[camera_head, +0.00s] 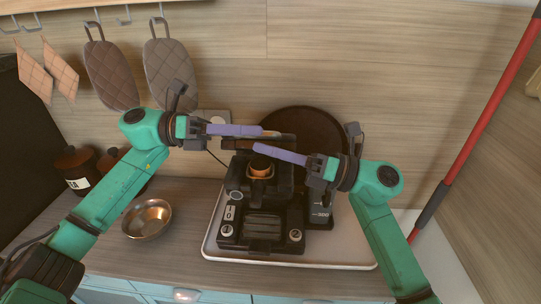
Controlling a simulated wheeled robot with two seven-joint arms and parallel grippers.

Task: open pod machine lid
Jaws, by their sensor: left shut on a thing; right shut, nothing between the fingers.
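The black pod machine (264,222) stands on a pale tray on the counter. An orange-brown round opening (261,167) shows in its upper middle. The dark lid part (284,141) is at the machine's top rear and looks raised, though its exact angle is hard to tell. My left gripper (261,130) reaches in from the left and is shut at the lid's upper edge; the gripped part is hidden by the fingers. My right gripper (256,149) is shut and empty, its purple fingertips pointing left just above the round opening.
The pale tray (345,252) lies under the machine. A round dark pan or board (318,128) leans behind it. A metal bowl (147,219) and brown canisters (77,167) stand to the left. Oven mitts (172,72) hang on the wall. A red pole (490,105) leans at right.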

